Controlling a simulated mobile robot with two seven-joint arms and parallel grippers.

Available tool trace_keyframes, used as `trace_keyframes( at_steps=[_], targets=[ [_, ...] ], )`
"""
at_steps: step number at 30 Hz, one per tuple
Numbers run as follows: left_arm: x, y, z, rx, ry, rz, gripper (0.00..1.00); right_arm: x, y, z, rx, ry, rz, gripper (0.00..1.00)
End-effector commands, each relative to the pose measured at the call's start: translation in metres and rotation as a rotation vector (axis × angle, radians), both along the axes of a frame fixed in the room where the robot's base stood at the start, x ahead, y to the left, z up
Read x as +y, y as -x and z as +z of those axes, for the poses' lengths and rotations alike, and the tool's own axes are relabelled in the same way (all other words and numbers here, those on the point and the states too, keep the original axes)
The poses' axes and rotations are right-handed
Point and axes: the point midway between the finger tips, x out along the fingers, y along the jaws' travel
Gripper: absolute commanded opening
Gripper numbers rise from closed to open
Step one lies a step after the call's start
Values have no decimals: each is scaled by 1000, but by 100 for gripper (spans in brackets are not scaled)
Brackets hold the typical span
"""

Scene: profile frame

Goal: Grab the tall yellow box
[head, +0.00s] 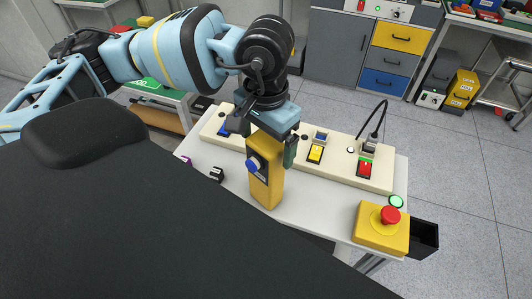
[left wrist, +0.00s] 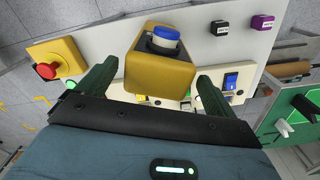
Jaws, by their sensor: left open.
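The tall yellow box (head: 268,190) stands upright on the white table (head: 315,215). My left gripper (head: 264,140) is over the top of the box, with one finger to each side. In the left wrist view the yellow box (left wrist: 160,75) lies between the two green fingers of my left gripper (left wrist: 155,82), with gaps on both sides. The jaws are open and hold nothing. The top of the box is partly hidden by the gripper in the head view. My right gripper is not in view.
A long cream panel (head: 325,173) with switches and a plugged cable stands close behind the box. A yellow emergency-stop box (head: 375,238) with a red button is at the table's right end. Small black (head: 216,174) and purple (head: 187,161) blocks lie left of the box.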

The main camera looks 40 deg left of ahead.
Motion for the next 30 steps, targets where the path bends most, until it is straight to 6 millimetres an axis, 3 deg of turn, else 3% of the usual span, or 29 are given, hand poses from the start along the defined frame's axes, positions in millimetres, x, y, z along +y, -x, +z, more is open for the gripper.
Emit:
trace_keyframes(
  at_steps=[12,21,30],
  targets=[
    [-2,3,-47,2,0,2,93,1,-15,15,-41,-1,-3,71],
    [-2,3,-52,2,0,2,93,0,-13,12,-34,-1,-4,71],
    [-2,3,-51,2,0,2,53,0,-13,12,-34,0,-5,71]
  ],
)
